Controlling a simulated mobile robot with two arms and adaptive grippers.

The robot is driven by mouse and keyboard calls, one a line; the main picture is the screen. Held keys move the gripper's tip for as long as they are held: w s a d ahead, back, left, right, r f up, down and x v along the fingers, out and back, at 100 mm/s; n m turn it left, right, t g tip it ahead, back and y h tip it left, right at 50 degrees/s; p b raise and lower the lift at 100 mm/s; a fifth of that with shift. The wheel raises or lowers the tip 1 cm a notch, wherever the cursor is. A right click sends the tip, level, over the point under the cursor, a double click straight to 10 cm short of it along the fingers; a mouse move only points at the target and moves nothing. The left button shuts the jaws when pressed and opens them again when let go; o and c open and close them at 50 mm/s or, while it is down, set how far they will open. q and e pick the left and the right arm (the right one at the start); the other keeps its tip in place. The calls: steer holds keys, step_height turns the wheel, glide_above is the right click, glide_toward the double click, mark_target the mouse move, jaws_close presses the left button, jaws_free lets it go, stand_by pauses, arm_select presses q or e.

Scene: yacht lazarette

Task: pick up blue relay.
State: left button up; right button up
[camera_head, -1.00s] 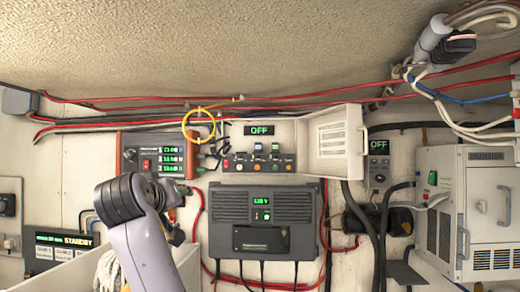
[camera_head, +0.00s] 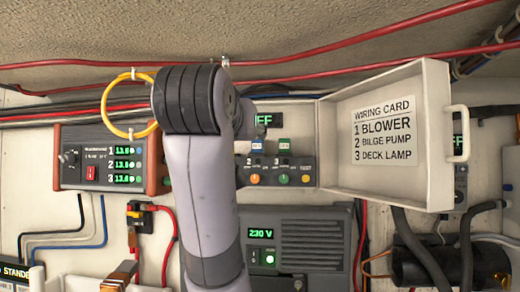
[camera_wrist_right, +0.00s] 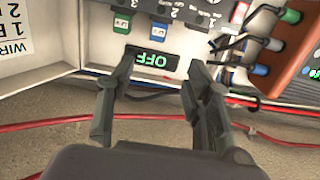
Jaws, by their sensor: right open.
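The blue relay (camera_head: 257,144) stands in the upper part of the open wall box, left of a green relay (camera_head: 284,144). In the right wrist view, which is turned upside down, the blue relay (camera_wrist_right: 158,29) shows beyond the fingers, right of the green relay (camera_wrist_right: 122,23). My right gripper (camera_wrist_right: 163,62) is open and empty. Its fingers frame the OFF display, and the relay lies a little past the fingertips, not between them. In the head view my right arm crosses in front of the box's left part and hides the gripper. My left gripper is not in view.
The box's open lid (camera_head: 402,135) stands out right, with a wiring card. A red-sided device (camera_head: 100,158) with green readouts is at left; its coloured plugs and leads are near the right finger in the wrist view. Red cables (camera_head: 420,66) run above. A yellow loop (camera_head: 106,112) hangs left.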

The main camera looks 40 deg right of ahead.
mark_target(258, 142)
steer(key=p+x, duration=0.3)
steer(key=x, duration=0.2)
steer(key=p+x, duration=0.3)
steer(key=x, duration=0.2)
steer(key=p+x, duration=0.3)
steer(key=x, duration=0.2)
steer(key=shift+d+r, duration=0.25)
steer(key=shift+d, duration=0.15)
steer(key=shift+w+d+f, duration=0.2)
steer(key=shift+w+d, duration=0.05)
steer(key=shift+d, duration=0.2)
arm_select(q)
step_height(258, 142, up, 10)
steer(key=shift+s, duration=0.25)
arm_select(e)
steer(key=shift+a, duration=0.2)
steer(key=shift+c, duration=1.3)
steer(key=c, duration=0.4)
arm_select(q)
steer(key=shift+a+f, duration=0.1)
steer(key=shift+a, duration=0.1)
arm_select(e)
steer(key=c, duration=0.4)
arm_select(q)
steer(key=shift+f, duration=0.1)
arm_select(e)
steer(key=shift+c, duration=0.2)
